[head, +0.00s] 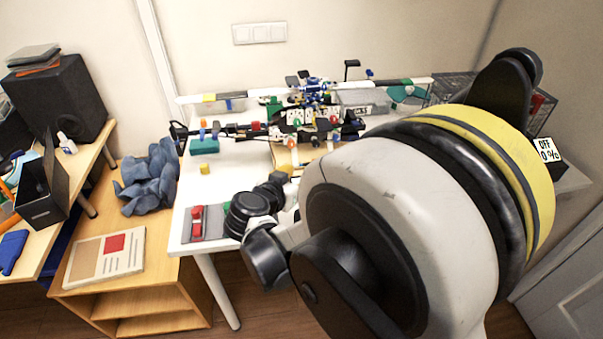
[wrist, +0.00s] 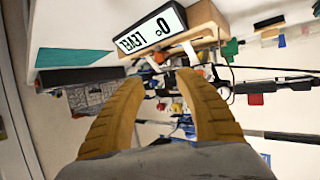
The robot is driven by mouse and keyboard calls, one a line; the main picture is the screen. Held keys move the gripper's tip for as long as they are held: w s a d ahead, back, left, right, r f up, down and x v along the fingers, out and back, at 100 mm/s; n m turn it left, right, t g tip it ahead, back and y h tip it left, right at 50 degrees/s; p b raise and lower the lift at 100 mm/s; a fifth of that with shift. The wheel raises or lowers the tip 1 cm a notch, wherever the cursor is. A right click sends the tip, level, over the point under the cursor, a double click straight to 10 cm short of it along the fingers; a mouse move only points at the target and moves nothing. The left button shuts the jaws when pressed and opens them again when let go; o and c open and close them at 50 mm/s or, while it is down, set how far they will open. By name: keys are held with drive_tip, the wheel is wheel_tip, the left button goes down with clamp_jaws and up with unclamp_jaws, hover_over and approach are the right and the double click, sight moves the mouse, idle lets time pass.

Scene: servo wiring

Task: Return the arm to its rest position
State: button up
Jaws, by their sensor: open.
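My arm (head: 400,200) fills the right foreground of the head view and hides part of the white table. Its smaller black joints reach over the table's front part. My gripper (wrist: 160,82) shows in the wrist view with two yellow ribbed fingers. The fingers are apart, with nothing held between them. Beyond the fingertips are a display reading "0° LEVEL" (wrist: 150,30), seen upside down, and dark cables. In the head view I cannot clearly make out the fingers.
The white table (head: 235,175) carries rails, cables and small coloured parts at its back. A red item (head: 197,222) lies on a grey mat near the front left corner. A wooden shelf unit (head: 150,275) with crumpled blue cloth (head: 150,180) stands left. A black speaker (head: 60,98) is farther left.

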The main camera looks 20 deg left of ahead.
drive_tip(key=d+r+g+h, duration=0.15)
drive_tip(key=d+r, duration=0.25)
drive_tip(key=d, duration=0.8)
drive_tip(key=d+r+g, duration=0.3)
drive_tip(key=d+r, duration=0.1)
drive_tip(key=d, duration=0.8)
drive_tip(key=s+d+g+y, duration=0.1)
drive_tip(key=s+d+y, duration=0.1)
drive_tip(key=s+d, duration=1.5)
drive_tip(key=shift+s+d+r+n+g, duration=0.2)
drive_tip(key=shift+s+d+n+g, duration=0.15)
drive_tip(key=shift+s, duration=0.75)
drive_tip(key=shift+c, duration=0.4)
